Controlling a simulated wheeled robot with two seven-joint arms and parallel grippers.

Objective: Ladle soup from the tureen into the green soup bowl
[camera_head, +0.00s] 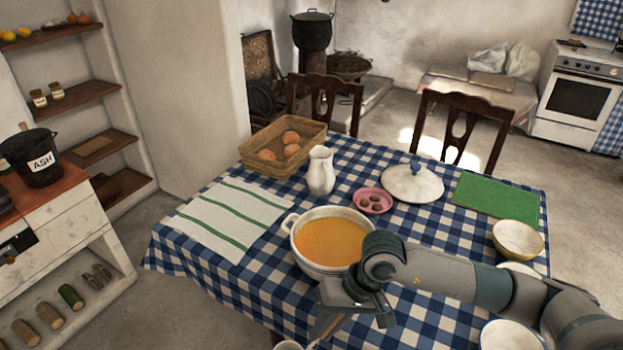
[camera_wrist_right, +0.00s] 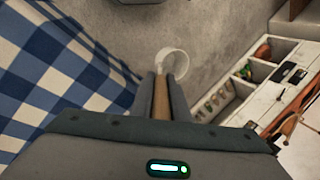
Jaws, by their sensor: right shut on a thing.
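The white tureen (camera_head: 296,252) stands on the table, full of orange soup (camera_head: 332,242). My right gripper (camera_head: 326,322) is in front of the tureen, near the table's front edge, outside its rim. It is shut on the wooden handle of the ladle (camera_head: 330,328). In the right wrist view the ladle (camera_wrist_right: 172,64) shows its pale cup beyond the fingers, over the floor beside the table. No bowl looks clearly green: a yellowish bowl (camera_head: 518,240) and a white blue-rimmed bowl (camera_head: 508,337) stand at the right. My left gripper is out of view.
The tureen's lid (camera_head: 412,186), a pink dish (camera_head: 373,202), a white jug (camera_head: 320,172) and a bread basket (camera_head: 262,154) stand behind the tureen. A green mat (camera_head: 497,197) and a striped towel (camera_head: 225,220) lie flat. My right arm crosses above the table's right part.

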